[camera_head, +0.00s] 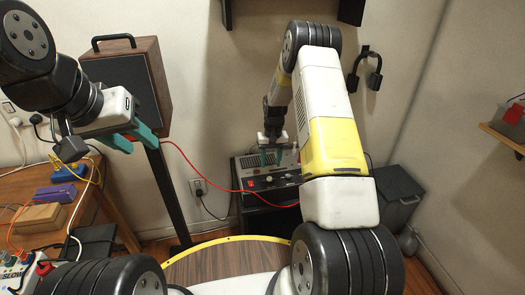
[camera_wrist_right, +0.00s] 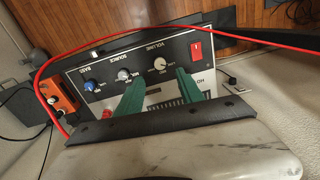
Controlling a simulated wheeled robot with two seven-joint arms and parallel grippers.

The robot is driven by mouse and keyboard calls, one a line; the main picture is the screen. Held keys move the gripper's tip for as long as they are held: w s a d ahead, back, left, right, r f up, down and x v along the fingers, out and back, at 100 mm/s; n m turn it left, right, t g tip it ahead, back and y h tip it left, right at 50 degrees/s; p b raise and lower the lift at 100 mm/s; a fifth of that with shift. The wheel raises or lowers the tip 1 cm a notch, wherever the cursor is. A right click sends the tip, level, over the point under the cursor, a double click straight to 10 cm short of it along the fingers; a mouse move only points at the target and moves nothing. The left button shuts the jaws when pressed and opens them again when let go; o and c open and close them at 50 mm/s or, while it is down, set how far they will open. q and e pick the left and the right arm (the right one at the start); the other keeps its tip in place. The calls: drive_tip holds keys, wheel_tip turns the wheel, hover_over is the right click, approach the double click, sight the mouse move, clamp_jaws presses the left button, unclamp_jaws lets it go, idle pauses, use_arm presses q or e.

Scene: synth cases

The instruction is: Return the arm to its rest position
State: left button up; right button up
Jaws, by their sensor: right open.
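My right arm (camera_head: 335,140) reaches forward over the round wooden table, bent at a raised elbow. My right gripper (camera_head: 270,158) is open and empty, in front of a grey amplifier (camera_head: 250,184). In the right wrist view, the two green fingers of the right gripper (camera_wrist_right: 158,80) stand apart before the amplifier panel (camera_wrist_right: 110,83) with its knobs and red switch (camera_wrist_right: 196,50). Whether they touch the panel I cannot tell.
A brown speaker (camera_head: 135,80) stands behind my left gripper. A red cable (camera_head: 205,176) loops to the amplifier and crosses above the panel in the wrist view. A wooden bench (camera_head: 15,190) with small devices is at left, a shelf (camera_head: 505,137) at right. A headset (camera_head: 366,68) hangs on the wall.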

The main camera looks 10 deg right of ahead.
drive_tip(key=s+a+r+t, duration=0.1)
drive_tip(key=s+r, duration=0.3)
drive_tip(key=r, duration=0.5)
drive_tip(key=s+a+r+t, duration=0.1)
drive_tip(key=s+r, duration=0.2)
drive_tip(key=r, duration=0.7)
drive_tip(key=s+r+t, duration=0.1)
drive_tip(key=s+r, duration=0.3)
drive_tip(key=r, duration=0.5)
drive_tip(key=s+a+r+t+y, duration=0.1)
drive_tip(key=s+r, duration=0.3)
drive_tip(key=s, duration=0.7)
drive_tip(key=s+a+r+t, duration=0.2)
drive_tip(key=s+r, duration=0.3)
drive_tip(key=s, duration=0.6)
drive_tip(key=shift+s+r+n+y, duration=0.15)
drive_tip(key=shift+s+n+y, duration=0.15)
drive_tip(key=shift+n+y, duration=0.1)
drive_tip(key=shift+w, duration=0.1)
drive_tip(key=shift+c, duration=0.3)
